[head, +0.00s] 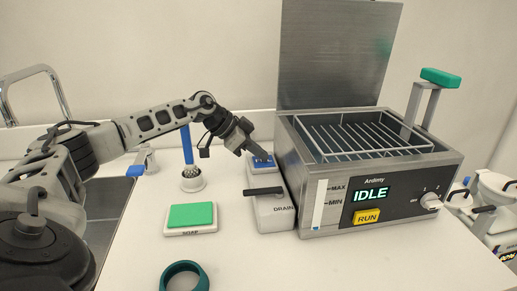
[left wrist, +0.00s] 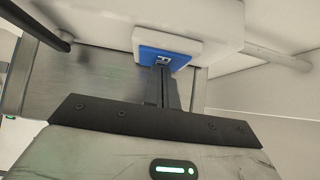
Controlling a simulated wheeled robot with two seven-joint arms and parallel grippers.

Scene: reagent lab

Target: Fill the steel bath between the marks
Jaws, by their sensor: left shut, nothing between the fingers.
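The steel bath (head: 297,165) stands at the right with its lid (head: 338,55) raised and a wire rack (head: 365,135) inside. Its front has a white level gauge (head: 320,203) beside MAX and MIN marks, with a little blue at the bottom, below MIN. The wrist view shows the fingers (left wrist: 163,72) at the blue pad (left wrist: 153,54); contact is unclear. My right gripper is not seen.
A DRAIN box (head: 275,213) with a black lever (head: 264,191) stands before the pad. A sink tap (head: 40,80) is far left.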

